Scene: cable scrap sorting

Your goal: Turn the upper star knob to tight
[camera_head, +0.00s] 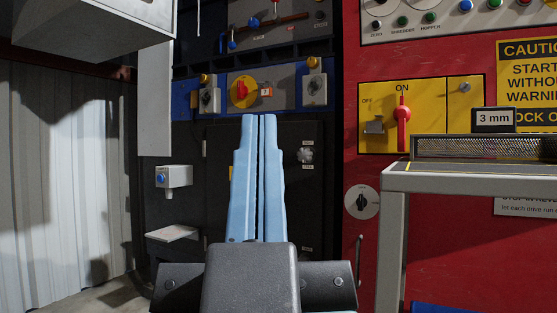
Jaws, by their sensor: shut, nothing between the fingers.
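A small pale star-shaped knob (305,155) sits on the dark cabinet door (215,140), with small labels above and below it. It looks like the upper star knob; its setting is too small to read. Another small label shows low on the door, but no second knob is clear there. My gripper (260,117) points up and away in the middle of the view, its two light blue fingers together and empty. The fingertips appear left of the knob and somewhat higher, not touching it. The fingers hide the middle of the door.
Above the door is a panel with a red rotary switch on a yellow disc (242,91). At right, a red cabinet (450,255) carries a red-handled switch (403,122). A grey stand (470,178) with a mesh tray juts out there. A grey box (90,30) overhangs upper left.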

